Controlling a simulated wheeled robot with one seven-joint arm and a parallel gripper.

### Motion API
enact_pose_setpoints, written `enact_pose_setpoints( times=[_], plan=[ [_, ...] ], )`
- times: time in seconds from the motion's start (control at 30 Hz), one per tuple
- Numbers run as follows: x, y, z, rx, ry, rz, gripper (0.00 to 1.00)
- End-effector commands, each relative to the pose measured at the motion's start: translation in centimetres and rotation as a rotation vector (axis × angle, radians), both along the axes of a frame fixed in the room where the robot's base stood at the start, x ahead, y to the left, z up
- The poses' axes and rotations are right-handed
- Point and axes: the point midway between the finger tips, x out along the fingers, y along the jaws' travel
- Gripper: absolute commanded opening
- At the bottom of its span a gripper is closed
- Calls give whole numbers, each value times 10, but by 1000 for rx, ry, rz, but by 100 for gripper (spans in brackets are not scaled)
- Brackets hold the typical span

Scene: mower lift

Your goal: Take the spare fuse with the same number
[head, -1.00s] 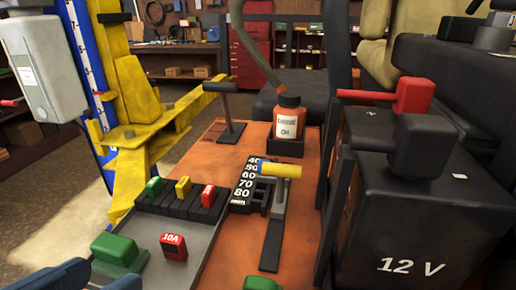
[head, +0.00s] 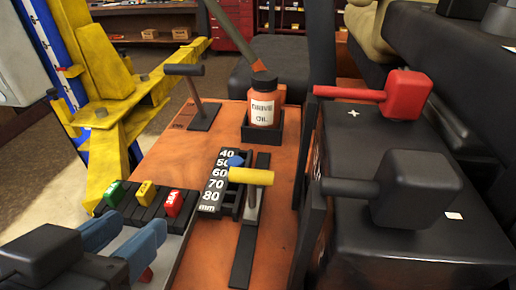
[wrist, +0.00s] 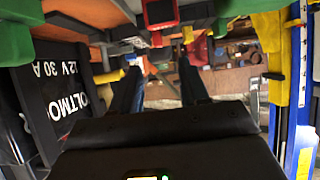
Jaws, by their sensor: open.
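In the head view a black fuse block holds a green fuse (head: 115,194), a yellow fuse (head: 146,192) and a red fuse (head: 174,203). The marking on the red fuse is too small to read surely. My gripper (head: 122,247), with blue fingers, is open at the lower left, in front of the block and over the grey tray (head: 172,243). It seems empty. It hides much of the tray. In the wrist view its fingers (wrist: 160,90) are dark and apart, and a red piece with a dark face (wrist: 160,13) shows at the top.
A yellow-handled lever (head: 250,177) stands beside a numbered scale (head: 215,183) right of the block. An oil bottle (head: 263,102) is behind. A black battery (head: 390,210) with red and black handles fills the right. A yellow lift post (head: 110,110) stands left.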

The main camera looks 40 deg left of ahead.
Motion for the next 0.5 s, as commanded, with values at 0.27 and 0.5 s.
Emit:
enact_pose_setpoints(
  times=[0.27,0.5],
  plan=[
    [18,11,-12,-2,1,4,45],
    [41,23,-28,-5,2,3,45]
  ],
)
